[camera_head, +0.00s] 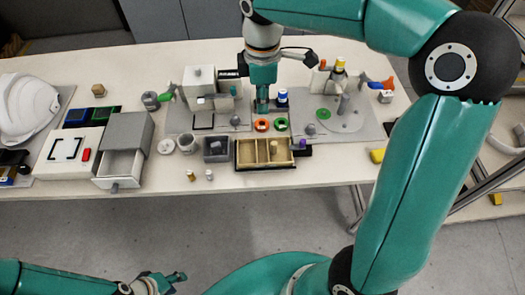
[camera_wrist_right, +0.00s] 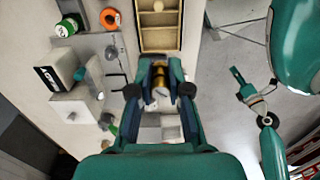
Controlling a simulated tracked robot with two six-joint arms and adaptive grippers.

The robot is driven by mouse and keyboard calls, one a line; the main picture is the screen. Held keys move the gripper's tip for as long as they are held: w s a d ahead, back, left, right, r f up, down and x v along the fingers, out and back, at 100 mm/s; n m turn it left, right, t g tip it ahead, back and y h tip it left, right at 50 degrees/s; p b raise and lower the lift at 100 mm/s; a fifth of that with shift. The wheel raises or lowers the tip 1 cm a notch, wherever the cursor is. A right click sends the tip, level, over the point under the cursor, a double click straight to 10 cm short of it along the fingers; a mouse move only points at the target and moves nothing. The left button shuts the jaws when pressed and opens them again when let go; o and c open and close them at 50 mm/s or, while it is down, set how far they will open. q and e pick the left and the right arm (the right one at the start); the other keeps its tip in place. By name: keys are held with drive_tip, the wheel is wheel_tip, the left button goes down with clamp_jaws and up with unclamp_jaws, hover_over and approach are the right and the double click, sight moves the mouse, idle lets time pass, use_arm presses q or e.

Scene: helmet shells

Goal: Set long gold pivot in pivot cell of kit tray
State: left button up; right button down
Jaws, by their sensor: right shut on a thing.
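My right gripper (camera_head: 262,104) hangs pointing down over the middle of the table, behind the kit tray in the head view. In the right wrist view its fingers (camera_wrist_right: 160,88) are shut on a gold cylinder with a grey end, the long gold pivot (camera_wrist_right: 158,73). The pivot is hidden in the head view. The kit tray (camera_head: 237,166) has wooden compartments; it also shows in the wrist view (camera_wrist_right: 180,30), just beyond the fingers. My left gripper (camera_head: 172,279) is off the table, low at the left.
A grey bin (camera_head: 216,149) stands left of the tray. Two small posts, one gold (camera_head: 191,175), stand near the front edge. A grey drawer box (camera_head: 125,137) is further left.

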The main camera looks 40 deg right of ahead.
sight(262, 154)
wheel_tip(262, 154, down, 19)
drive_tip(key=shift+r, duration=0.1)
idle(0.3)
drive_tip(key=c, duration=1.1)
unclamp_jaws()
wheel_tip(262, 154, up, 12)
